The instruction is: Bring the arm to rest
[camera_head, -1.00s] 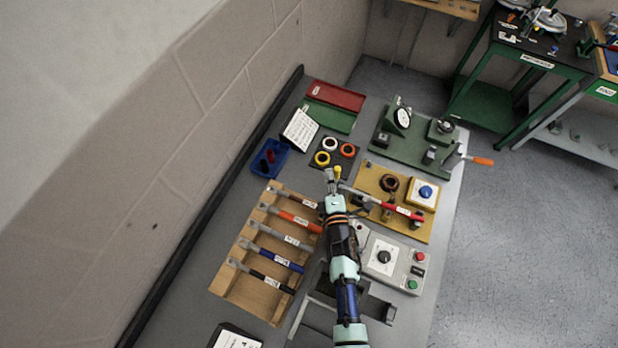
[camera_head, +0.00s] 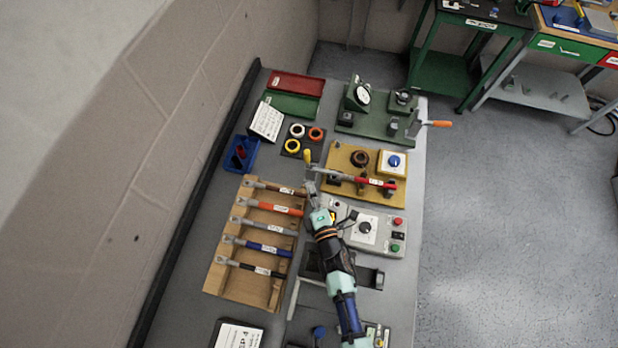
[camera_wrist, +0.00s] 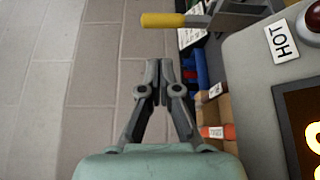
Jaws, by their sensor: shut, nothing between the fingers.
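My gripper (camera_head: 311,186) is shut and empty, with its fingertips close together in the wrist view (camera_wrist: 160,72). In the head view it appears over the bench between the wooden cable rack (camera_head: 218,275) and the yellow fixture board (camera_head: 335,155). A yellow handle (camera_head: 307,157) stands just beyond my fingertips, and a yellow handle also shows at the top of the wrist view (camera_wrist: 163,20). My arm runs down toward the bottom edge of the head view.
A grey control box (camera_head: 368,229) stands right of my gripper. A grey box labelled HOT (camera_wrist: 262,65) fills the wrist view's right side. The green fixture (camera_head: 375,126) with an orange-handled lever is farther back. A wall bounds the left; open floor (camera_head: 510,230) lies right.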

